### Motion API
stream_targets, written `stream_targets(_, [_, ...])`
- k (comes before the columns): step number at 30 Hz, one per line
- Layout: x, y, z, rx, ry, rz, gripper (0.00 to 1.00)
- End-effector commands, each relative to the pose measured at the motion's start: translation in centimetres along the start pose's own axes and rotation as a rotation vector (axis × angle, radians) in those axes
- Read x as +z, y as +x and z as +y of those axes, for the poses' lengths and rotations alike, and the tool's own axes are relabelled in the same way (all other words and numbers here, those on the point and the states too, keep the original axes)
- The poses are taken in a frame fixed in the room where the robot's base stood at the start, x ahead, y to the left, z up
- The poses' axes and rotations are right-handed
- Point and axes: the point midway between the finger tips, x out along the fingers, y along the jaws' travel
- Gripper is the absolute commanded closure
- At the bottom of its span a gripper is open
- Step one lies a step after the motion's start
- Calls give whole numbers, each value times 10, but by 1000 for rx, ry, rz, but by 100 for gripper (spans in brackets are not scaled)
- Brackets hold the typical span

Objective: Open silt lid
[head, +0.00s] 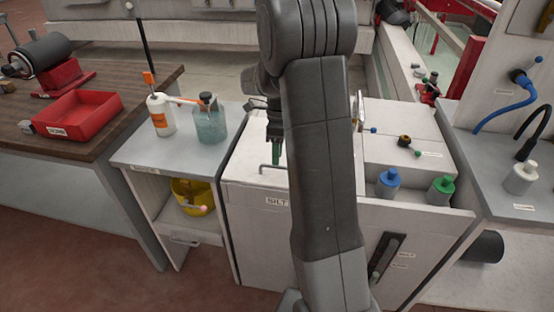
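The silt lid (240,160) is the pale top of a white cabinet in the middle of the head view. A thin grey bar handle (272,168) stands on it, and a label reading "SILT" (277,202) is on the front below. My gripper (275,155) points down just above and behind the handle, with a green part at its tip. I cannot tell whether it touches the handle or how far apart its fingers are. My arm hides the lid's right part. The lid looks flat and closed.
A grey bench (140,155) at left holds a white bottle (161,115) and a jar of bluish liquid (210,122). A yellow bucket (193,197) sits below. Blue-capped (388,184) and green-capped (440,190) bottles stand right of my arm. A red tray (79,113) lies far left.

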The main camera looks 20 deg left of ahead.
Motion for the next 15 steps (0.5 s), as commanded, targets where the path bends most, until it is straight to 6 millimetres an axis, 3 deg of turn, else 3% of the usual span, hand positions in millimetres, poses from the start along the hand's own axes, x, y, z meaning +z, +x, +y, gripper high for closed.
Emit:
stream_targets(6, [0, 22, 0, 0, -1, 0, 67])
stream_targets(15, [0, 26, 0, 0, -1, 0, 67])
